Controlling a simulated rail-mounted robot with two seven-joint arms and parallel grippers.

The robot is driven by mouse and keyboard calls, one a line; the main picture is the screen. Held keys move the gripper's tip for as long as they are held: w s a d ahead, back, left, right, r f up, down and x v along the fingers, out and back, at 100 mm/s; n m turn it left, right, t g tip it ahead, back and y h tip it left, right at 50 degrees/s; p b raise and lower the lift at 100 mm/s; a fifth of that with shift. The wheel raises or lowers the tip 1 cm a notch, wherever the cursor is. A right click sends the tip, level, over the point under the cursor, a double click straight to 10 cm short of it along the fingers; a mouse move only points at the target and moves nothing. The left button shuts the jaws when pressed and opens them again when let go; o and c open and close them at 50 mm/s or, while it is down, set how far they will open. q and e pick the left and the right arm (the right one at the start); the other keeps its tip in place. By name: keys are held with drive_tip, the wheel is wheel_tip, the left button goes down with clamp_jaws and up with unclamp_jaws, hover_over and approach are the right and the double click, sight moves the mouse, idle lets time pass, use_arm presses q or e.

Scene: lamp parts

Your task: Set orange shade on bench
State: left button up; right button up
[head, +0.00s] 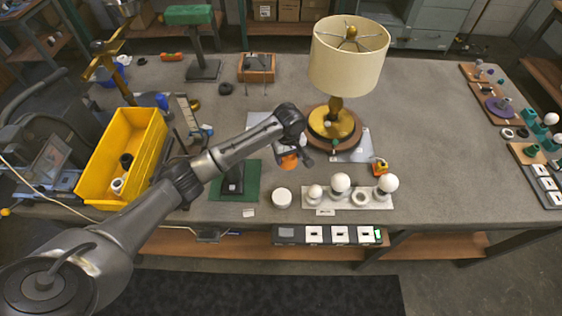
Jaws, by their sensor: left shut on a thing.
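The orange shade (289,162) shows as a small orange patch at the middle of the bench (432,150), mostly hidden by my left gripper. My left gripper (296,154) is shut on the orange shade, left of the brass lamp's base. I cannot tell whether the shade touches the bench or hangs a little above it. My right gripper is not in view.
A brass lamp with a cream shade (345,70) stands just right of my left gripper. White bulbs stand on a tray (375,200) in front. A green mat (248,195) lies left. A yellow bin (105,150) is far left. The bench's right middle is clear.

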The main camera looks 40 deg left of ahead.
use_arm(q)
drive_tip(key=a+f, duration=0.1)
drive_tip(key=a, duration=0.1)
drive_tip(key=shift+a+f, duration=0.4)
drive_tip(key=shift+s+f+b, duration=0.1)
drive_tip(key=shift+f+b, duration=0.6)
drive_tip(key=shift+f, duration=1.25)
drive_tip(key=shift+f, duration=0.15)
drive_tip(key=o, duration=0.9)
drive_tip(key=shift+o, duration=0.2)
